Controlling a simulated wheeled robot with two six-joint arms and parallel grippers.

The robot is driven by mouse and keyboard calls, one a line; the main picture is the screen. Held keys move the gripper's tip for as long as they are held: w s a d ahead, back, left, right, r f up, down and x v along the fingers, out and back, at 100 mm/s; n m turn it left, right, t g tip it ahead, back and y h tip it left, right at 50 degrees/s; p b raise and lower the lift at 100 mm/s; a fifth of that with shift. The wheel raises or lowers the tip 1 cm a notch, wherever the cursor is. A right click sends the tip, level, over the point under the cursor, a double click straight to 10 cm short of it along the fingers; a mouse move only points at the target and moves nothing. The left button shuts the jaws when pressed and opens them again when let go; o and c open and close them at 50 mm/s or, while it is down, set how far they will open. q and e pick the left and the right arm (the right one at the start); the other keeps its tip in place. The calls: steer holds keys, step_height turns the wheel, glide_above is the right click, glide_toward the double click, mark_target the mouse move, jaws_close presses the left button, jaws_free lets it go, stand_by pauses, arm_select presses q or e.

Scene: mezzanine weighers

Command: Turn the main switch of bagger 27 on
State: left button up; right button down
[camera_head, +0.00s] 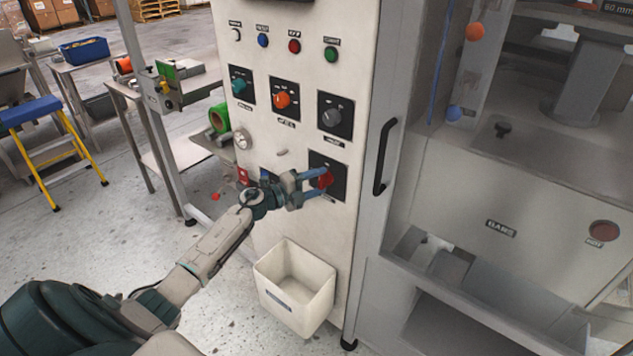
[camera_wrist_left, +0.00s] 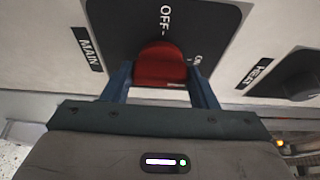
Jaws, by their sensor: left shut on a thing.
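The main switch is a red knob (camera_head: 326,180) on a black square plate, low on the cream control panel (camera_head: 290,140). My left gripper (camera_head: 318,180) reaches in from the left and is shut on this red knob. In the left wrist view the red knob (camera_wrist_left: 160,64) sits between the two blue fingers. A "MAIN" label (camera_wrist_left: 87,49) is beside the black plate. "OFF" (camera_wrist_left: 165,18) is printed on the plate above the knob, and a partly covered "ON" is near the right finger. I cannot tell exactly which mark the knob points at. My right gripper is not in view.
Teal (camera_head: 241,84), orange (camera_head: 283,99) and dark grey (camera_head: 334,117) knobs sit higher on the panel, below a row of small buttons. A cream bin (camera_head: 294,290) hangs below my gripper. A black door handle (camera_head: 384,157) is to the right.

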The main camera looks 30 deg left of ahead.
arm_select(q)
steer(key=shift+f, duration=0.1)
steer(key=o, duration=1)
steer(key=shift+s+a, duration=0.2)
steer(key=shift+s, duration=0.25)
steer(key=b+v, duration=0.4)
steer(key=v, duration=0.5)
steer(key=shift+s+a, duration=0.15)
steer(key=shift+s, duration=0.25)
